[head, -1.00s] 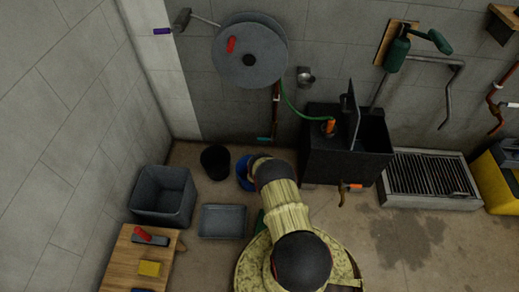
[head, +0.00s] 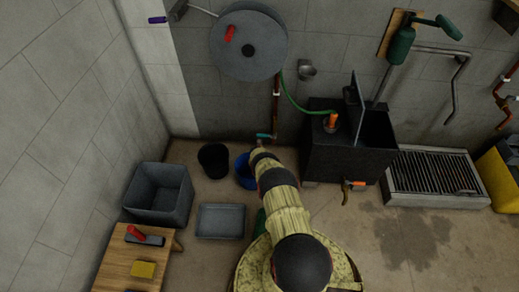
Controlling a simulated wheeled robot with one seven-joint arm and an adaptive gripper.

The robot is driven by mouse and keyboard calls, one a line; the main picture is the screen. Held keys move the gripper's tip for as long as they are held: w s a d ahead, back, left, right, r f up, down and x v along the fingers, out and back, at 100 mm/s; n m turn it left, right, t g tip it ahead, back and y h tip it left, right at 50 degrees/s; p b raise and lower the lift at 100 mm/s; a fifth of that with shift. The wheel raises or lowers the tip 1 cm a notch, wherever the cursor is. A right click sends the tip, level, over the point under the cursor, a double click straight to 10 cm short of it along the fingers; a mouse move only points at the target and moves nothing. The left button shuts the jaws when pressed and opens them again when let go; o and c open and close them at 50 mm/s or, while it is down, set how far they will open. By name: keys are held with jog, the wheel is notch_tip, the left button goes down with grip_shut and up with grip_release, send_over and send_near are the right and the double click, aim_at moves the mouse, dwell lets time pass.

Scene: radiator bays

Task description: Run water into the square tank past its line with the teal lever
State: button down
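The teal lever (head: 264,136) sits low on a copper pipe against the back wall. A square dark tank (head: 323,164) stands to its right, with an upright panel across its top. A green hose (head: 293,101) runs from near the pipe to an orange fitting (head: 332,120) on the tank's top. The tank's line and water level cannot be made out. My arm reaches up the picture, its far end at the teal lever. My gripper (head: 258,149) is small and dark there; its fingers are not clear, and I cannot tell whether it touches the lever.
A blue bucket (head: 242,173), black bucket (head: 214,160), grey bin (head: 160,196) and shallow tray (head: 221,221) stand left of my arm. A floor grate (head: 436,178) lies right. Wet-looking floor is free in front.

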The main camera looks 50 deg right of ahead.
jog(key=shift+r, duration=0.85)
jog(key=shift+r, duration=0.1)
jog(key=shift+w+r+p, duration=0.1)
jog(key=shift+r+p, duration=0.1)
jog(key=shift+p, duration=0.2)
